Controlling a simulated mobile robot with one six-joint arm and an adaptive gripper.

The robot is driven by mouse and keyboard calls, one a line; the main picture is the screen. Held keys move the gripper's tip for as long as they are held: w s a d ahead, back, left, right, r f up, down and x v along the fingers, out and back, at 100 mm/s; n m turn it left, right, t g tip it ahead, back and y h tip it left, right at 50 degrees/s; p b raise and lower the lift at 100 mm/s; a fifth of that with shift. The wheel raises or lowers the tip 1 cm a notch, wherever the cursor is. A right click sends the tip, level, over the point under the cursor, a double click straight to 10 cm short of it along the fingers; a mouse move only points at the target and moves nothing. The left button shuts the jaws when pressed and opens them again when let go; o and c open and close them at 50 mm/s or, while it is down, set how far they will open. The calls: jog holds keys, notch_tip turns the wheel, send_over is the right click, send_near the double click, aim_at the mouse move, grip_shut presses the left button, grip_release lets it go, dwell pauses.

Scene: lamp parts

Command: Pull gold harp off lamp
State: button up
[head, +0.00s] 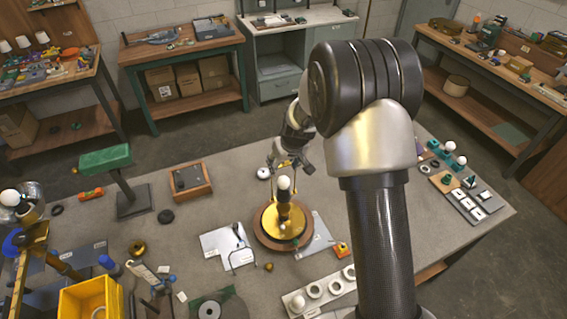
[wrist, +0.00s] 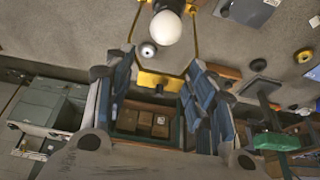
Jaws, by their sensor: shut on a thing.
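The lamp stands upright on the table in the head view, with a round wooden base (head: 262,237), a gold plate and a dark stem. Its white bulb (head: 284,183) also shows in the wrist view (wrist: 166,28). The gold harp (wrist: 158,79) shows in the wrist view as thin legs on both sides of the bulb and a flat cross-piece between my fingers. My gripper (head: 290,167) is above the bulb, shut on the harp's cross-piece; its blue-padded fingers show in the wrist view (wrist: 160,90).
White sheets (head: 225,246) lie left of the lamp. A wooden control box (head: 187,180) and a green-topped stand (head: 125,180) are further left.

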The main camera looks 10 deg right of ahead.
jog(key=shift+r, duration=0.8)
jog(key=shift+c, duration=1.3)
jog(key=o, duration=1.3)
jog(key=shift+w+f, duration=0.1)
jog(key=shift+c, duration=0.2)
jog(key=v, duration=1.2)
